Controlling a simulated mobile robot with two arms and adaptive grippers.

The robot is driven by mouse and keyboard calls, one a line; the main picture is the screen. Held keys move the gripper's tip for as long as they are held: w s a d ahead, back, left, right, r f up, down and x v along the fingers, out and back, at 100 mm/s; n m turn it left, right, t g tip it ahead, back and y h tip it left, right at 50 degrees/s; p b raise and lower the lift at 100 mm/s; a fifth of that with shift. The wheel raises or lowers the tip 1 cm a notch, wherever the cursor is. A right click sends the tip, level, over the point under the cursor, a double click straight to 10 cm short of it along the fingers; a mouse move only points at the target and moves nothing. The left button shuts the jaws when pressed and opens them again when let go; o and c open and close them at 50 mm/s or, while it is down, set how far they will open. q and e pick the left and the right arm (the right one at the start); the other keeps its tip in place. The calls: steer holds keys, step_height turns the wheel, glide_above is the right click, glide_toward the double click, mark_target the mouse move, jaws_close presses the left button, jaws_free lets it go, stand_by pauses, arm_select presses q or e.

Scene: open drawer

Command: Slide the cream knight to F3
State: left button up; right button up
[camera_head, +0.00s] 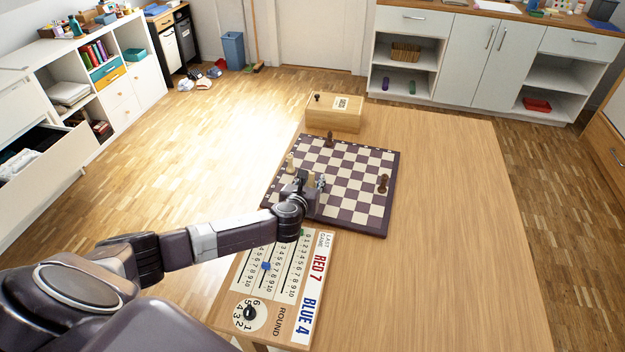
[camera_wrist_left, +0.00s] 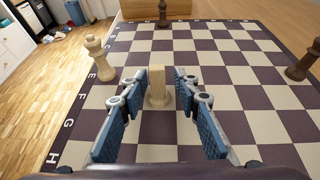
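The cream knight (camera_wrist_left: 158,88) stands upright on the chessboard (camera_head: 370,217), between the two fingers of my left gripper (camera_wrist_left: 160,98). The fingers are open, with a visible gap on each side of the piece. In the head view the knight (camera_head: 311,179) shows partly behind my left gripper (camera_head: 310,184), low over the board's near left part. The board also shows in the wrist view (camera_wrist_left: 228,73), with letters E to H readable along its left edge. My right gripper is not in view.
A taller cream piece (camera_head: 290,163) stands near the board's left edge. A dark piece (camera_head: 329,140) stands at the far side and another (camera_head: 383,183) at the right. A wooden box (camera_head: 334,122) is behind the board; a score board (camera_head: 311,285) lies in front.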

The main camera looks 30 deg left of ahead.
arm_select(q)
steer(key=shift+a+f, duration=0.1)
steer(key=shift+s, duration=0.15)
steer(key=v, duration=1.2)
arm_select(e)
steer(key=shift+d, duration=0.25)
